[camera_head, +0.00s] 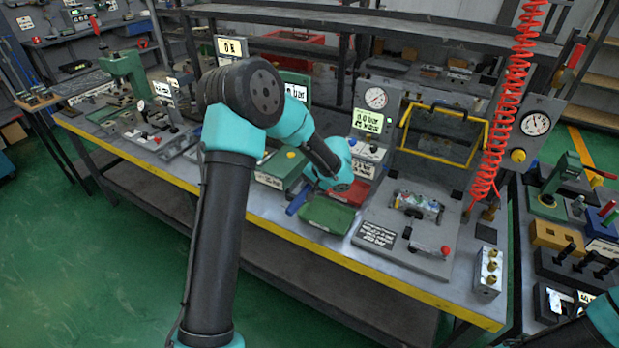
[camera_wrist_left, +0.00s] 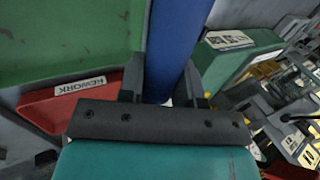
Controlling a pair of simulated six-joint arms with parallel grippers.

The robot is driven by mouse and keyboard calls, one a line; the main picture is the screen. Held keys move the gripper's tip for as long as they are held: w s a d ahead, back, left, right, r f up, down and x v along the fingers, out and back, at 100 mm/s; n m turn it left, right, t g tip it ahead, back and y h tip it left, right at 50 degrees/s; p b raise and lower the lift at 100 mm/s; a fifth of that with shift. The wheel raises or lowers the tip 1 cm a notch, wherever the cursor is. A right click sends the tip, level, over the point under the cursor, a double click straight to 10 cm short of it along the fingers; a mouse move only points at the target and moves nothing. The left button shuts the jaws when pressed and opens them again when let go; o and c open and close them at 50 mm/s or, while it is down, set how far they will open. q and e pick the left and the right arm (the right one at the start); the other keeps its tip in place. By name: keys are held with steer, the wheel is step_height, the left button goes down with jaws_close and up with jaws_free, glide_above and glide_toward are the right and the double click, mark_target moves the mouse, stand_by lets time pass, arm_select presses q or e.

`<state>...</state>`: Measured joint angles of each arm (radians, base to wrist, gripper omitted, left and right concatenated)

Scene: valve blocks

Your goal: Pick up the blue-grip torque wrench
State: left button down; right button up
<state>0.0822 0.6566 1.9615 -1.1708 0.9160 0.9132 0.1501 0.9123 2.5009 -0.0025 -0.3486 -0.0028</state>
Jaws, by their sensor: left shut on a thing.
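The blue grip of the torque wrench (camera_head: 298,201) shows in the head view at the left edge of a green tray, near the front of the bench. In the left wrist view the blue grip (camera_wrist_left: 172,45) runs up the picture from between the two dark fingers of my left gripper (camera_wrist_left: 163,88), which is shut on it. The rest of the wrench is hidden behind the gripper and wrist. I cannot tell whether the wrench touches the bench. My right gripper is out of view; only a piece of my right arm shows at the lower right.
A green tray (camera_head: 326,215) and a red tray (camera_head: 354,194), labelled REWORK in the wrist view (camera_wrist_left: 62,101), lie right of the grip. A green box (camera_wrist_left: 234,58) stands on its other side. Farther right are a gauge panel (camera_head: 376,110) and hanging red coiled hose (camera_head: 514,90).

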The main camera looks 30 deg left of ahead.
arm_select(q)
steer(key=shift+s+d+r, duration=0.1)
steer(key=shift+s+d, duration=0.4)
steer(key=shift+s, duration=0.3)
steer(key=shift+s+d+r, duration=0.1)
steer(key=shift+s+d, duration=0.4)
steer(key=shift+s, duration=0.3)
